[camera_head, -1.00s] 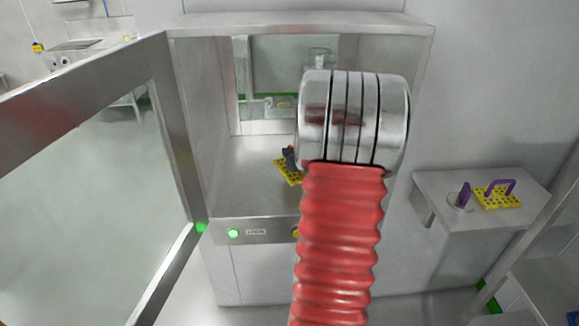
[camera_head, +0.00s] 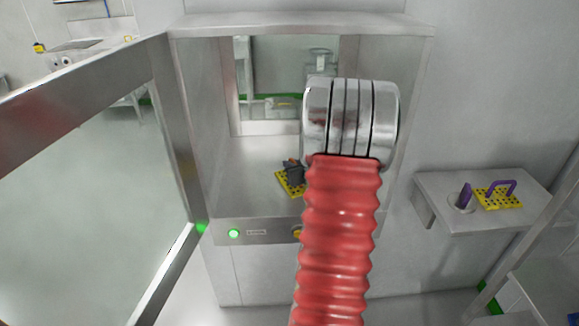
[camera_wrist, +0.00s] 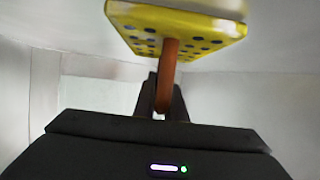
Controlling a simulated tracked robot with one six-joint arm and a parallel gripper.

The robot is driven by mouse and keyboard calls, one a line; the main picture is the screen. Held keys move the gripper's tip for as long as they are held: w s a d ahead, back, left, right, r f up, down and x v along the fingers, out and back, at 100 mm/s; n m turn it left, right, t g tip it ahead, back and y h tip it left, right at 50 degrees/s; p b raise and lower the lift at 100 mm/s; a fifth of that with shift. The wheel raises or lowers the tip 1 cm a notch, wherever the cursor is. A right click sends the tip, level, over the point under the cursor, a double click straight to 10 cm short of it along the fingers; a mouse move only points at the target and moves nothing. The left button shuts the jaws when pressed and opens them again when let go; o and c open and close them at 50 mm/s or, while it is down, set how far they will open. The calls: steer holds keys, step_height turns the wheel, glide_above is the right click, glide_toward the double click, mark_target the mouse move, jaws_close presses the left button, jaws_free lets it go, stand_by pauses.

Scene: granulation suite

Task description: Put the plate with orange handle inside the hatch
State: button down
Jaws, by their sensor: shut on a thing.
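The yellow plate (camera_head: 288,184) with dark holes shows inside the hatch (camera_head: 245,170), over the front part of its floor. In the wrist view the plate (camera_wrist: 185,22) is at the top, with its orange handle (camera_wrist: 168,70) running to my fingers. My gripper (camera_wrist: 163,92) is shut on the handle. In the head view my gripper (camera_head: 293,170) is partly hidden behind my arm, as is the plate's right side. I cannot tell whether the plate touches the hatch floor.
The hatch door (camera_head: 172,130) stands open on the left. A side shelf (camera_head: 440,190) on the right holds another yellow plate (camera_head: 500,200) with a purple handle. A green light (camera_head: 233,233) glows on the hatch's front panel.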

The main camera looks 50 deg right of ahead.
steer(key=c, duration=1.8)
jaws_free()
steer(key=shift+f, duration=0.1)
steer(key=v, duration=1.2)
